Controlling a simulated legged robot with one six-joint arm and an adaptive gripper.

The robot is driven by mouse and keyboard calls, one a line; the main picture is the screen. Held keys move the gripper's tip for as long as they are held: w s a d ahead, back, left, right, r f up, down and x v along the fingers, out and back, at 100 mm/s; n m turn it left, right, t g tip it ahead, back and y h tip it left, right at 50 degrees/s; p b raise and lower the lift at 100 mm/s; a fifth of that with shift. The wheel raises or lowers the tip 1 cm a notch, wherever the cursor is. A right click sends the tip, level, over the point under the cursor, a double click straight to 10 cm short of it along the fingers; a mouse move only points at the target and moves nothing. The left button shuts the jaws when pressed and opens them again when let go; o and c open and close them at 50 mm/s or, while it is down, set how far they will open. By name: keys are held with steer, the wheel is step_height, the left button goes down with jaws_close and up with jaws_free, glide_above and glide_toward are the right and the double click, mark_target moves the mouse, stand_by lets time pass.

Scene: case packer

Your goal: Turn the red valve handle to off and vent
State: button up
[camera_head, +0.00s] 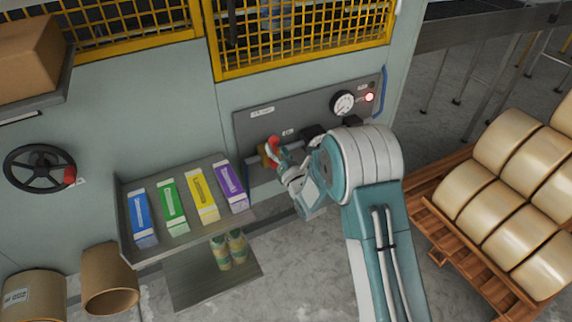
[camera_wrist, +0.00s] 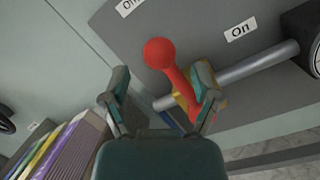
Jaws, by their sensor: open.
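The red valve handle (camera_head: 274,145) is on the grey panel (camera_head: 250,122), at a yellow valve body (camera_head: 265,157). In the wrist view the handle (camera_wrist: 178,80) is a tilted lever with a round ball end at upper left. A label reading "On" (camera_wrist: 240,29) lies to its right; another label (camera_wrist: 130,5) is cut off at the top edge. My gripper (camera_wrist: 162,88) is open, its two fingers spread either side of the lever. The right finger overlaps the valve body, and I cannot tell whether it touches. In the head view my gripper (camera_head: 283,157) is close to the handle and partly hides the valve.
A grey pipe (camera_wrist: 258,65) runs right from the valve. A pressure gauge (camera_head: 343,103) and lit red lamp (camera_head: 369,97) sit on the panel's right. A tray (camera_head: 190,237) of coloured cartons juts out at left. A pallet (camera_head: 440,215) of rolls stands at right.

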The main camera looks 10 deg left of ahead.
steer(key=v, duration=0.8)
steer(key=shift+s+d+f, duration=0.15)
steer(key=shift+s+f, duration=0.05)
steer(key=shift+s, duration=0.1)
steer(key=w+d+r+m+g+h, duration=0.2)
steer(key=d+r+m+h, duration=0.35)
steer(key=r+m, duration=0.35)
steer(key=s+d+r+m+g+h, duration=0.2)
steer(key=s+d+r+m+h, duration=0.3)
steer(key=d+m, duration=0.4)
steer(key=s+d+r+m+g, duration=0.2)
steer(key=s+d+m+g, duration=0.1)
steer(key=s+m, duration=0.6)
steer(key=s+d+r+m+g, duration=0.2)
steer(key=s+m, duration=0.7)
steer(key=s, duration=0.9)
steer(key=shift+s+d+r+g+h, duration=0.2)
steer(key=shift+d+g+h, duration=0.15)
steer(key=shift+d+g, duration=0.6)
